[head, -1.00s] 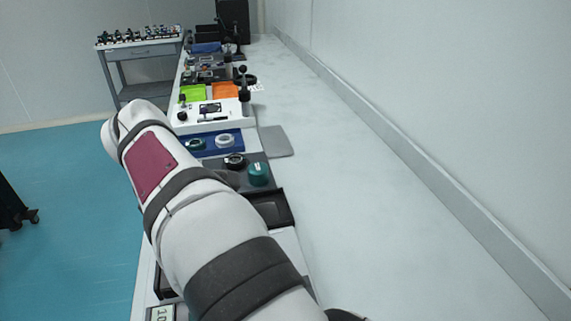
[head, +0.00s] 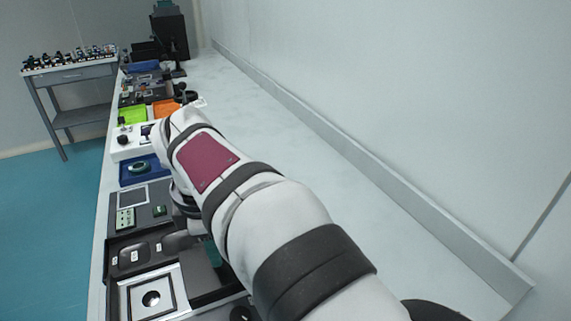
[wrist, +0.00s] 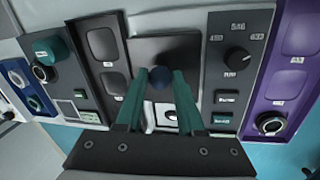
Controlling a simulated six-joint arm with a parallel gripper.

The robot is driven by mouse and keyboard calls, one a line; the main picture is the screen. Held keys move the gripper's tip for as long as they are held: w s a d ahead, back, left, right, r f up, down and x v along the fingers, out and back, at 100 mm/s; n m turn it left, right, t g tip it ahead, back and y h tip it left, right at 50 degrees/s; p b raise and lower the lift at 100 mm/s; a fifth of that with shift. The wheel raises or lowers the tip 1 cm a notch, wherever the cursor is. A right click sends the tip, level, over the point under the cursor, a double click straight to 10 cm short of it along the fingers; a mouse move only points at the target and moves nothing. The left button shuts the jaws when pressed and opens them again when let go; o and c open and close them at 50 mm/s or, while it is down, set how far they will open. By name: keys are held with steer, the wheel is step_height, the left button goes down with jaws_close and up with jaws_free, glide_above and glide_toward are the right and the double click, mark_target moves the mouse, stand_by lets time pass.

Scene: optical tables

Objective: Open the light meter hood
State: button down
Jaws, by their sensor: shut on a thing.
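In the wrist view, my gripper (wrist: 160,78) has two teal fingers closed on a dark round knob (wrist: 160,84). The knob sits in front of a dark grey, plate-like cover (wrist: 166,48), which looks like the light meter hood. The fingers hide much of the area under the cover, so I cannot tell how far the hood is raised. In the head view, my arm covers the gripper and the knob.
In the wrist view, a dial panel (wrist: 236,60) stands right of the cover, with a purple panel (wrist: 285,75) beyond. A panel with oval pads (wrist: 103,45) is at left. In the head view, a white framed plate (head: 133,300) lies at front; the bench's right side (head: 300,150) is clear.

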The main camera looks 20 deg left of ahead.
steer(key=shift+w+d, duration=0.2)
steer(key=c, duration=0.5)
jaws_free()
steer(key=shift+c, duration=0.2)
step_height(320, 180, up, 16)
steer(key=s+d, duration=0.1)
steer(key=s, duration=0.1)
steer(key=shift+s+d+f, duration=0.2)
steer(key=shift+s+d, duration=0.1)
glide_toward(186, 270)
steer(key=w+d+f, duration=0.4)
steer(key=shift+w+f, duration=0.3)
steer(key=shift+w, duration=0.1)
steer(key=s+a, duration=0.4)
steer(key=shift+a, duration=0.2)
